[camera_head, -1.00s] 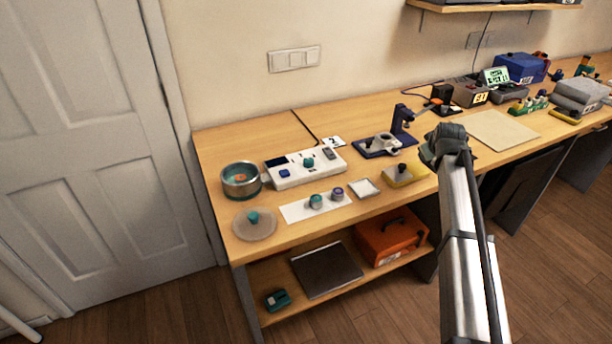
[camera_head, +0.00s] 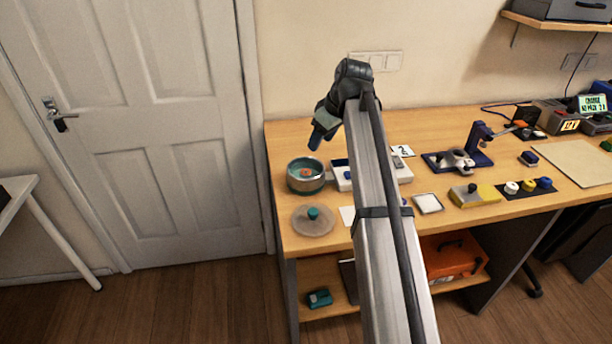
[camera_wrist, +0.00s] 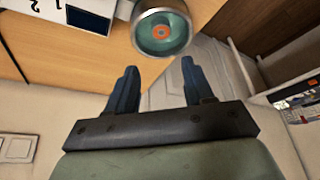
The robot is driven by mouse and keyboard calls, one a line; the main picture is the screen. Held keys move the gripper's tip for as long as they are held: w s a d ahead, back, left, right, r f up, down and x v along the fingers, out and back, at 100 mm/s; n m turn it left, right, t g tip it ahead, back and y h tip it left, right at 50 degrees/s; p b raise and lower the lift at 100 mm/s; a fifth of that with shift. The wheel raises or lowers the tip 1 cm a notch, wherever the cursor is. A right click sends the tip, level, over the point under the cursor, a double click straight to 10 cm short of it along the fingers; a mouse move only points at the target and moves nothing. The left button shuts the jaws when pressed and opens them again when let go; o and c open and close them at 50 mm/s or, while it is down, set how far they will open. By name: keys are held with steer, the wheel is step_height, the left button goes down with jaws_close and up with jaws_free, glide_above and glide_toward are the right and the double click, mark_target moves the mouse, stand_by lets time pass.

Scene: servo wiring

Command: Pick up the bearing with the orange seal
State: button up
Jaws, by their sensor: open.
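A small round piece with an orange ring (camera_head: 306,173), looking like the bearing with the orange seal, lies inside a round metal pot (camera_head: 305,186) with a teal interior. The pot stands at the bench's left end. In the wrist view, the orange ring (camera_wrist: 160,32) is at the top, inside the pot's rim (camera_wrist: 138,42). My gripper (camera_head: 318,138) is open and empty, above and slightly right of the pot in the head view. In the wrist view, the two blue fingers of my gripper (camera_wrist: 157,82) are apart, with the pot beyond their tips.
A clear round lid (camera_head: 313,224) with a teal knob lies in front of the pot. A white control box (camera_head: 341,175) stands close right, partly hidden by my arm. Farther right are a white tray (camera_head: 428,203), yellow block (camera_head: 485,194) and blue stand (camera_head: 478,150).

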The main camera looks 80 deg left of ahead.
glide_above(306, 172)
steer(key=d, duration=0.2)
steer(key=f, duration=0.5)
steer(key=w+f, duration=0.1)
steer(key=f, duration=0.1)
steer(key=shift+a+f, duration=0.2)
steer(key=shift+f, duration=0.2)
steer(key=shift+w+d+x, duration=0.1)
steer(key=shift+w+x, duration=0.05)
steer(key=shift+x, duration=1.2)
steer(key=shift+w+d+x, duration=0.1)
steer(key=shift+w+x, duration=0.05)
steer(key=shift+x, duration=1.15)
steer(key=shift+f, duration=0.1)
steer(key=shift+c, duration=0.3)
steer(key=c, duration=0.8)
